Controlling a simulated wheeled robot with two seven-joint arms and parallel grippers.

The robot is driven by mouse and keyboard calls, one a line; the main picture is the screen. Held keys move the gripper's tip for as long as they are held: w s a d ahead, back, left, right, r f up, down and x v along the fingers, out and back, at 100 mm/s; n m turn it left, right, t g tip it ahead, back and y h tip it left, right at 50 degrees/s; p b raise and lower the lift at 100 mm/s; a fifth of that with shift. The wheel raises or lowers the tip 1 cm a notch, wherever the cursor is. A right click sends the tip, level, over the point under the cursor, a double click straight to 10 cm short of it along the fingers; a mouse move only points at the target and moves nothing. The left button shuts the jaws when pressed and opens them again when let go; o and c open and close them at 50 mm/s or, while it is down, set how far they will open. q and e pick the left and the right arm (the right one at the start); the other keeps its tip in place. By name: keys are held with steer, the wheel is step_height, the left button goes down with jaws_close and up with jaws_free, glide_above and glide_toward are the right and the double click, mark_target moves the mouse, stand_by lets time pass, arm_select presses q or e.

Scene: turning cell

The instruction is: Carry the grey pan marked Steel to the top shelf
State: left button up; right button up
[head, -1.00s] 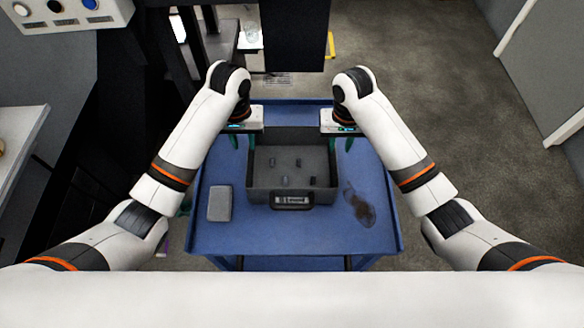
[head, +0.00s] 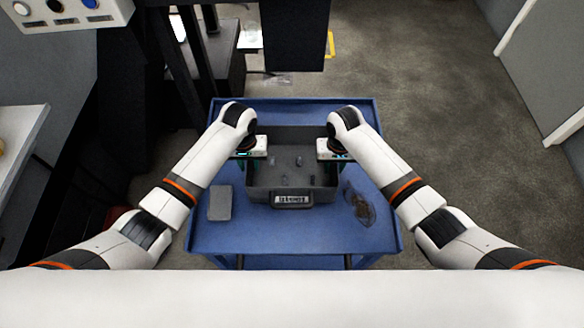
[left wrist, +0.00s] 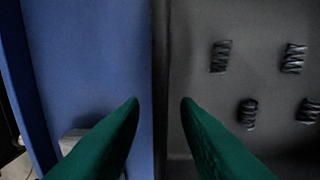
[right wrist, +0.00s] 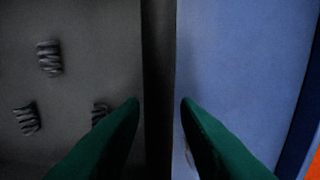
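The grey pan (head: 325,194) sits on the blue cart (head: 290,235), its label facing me at the front and reading roughly "Steel". Several dark coiled chips lie inside it; they also show in the left wrist view (left wrist: 221,57) and the right wrist view (right wrist: 49,58). My left gripper (head: 243,162) is at the pan's left wall, open, with the wall's rim between its green fingertips (left wrist: 160,102). My right gripper (head: 336,160) is at the right wall, likewise open around the rim (right wrist: 160,102). Gaps show between fingers and walls in the wrist views.
A light grey block (head: 220,204) lies on the cart left of the pan. Dark machinery (head: 125,100) stands at the left, a black upright (head: 293,35) beyond the cart. Open floor (head: 430,90) is at the right.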

arm_select(q)
jaws_close()
arm_select(e)
jaws_close()
steer(key=shift+r, duration=0.1)
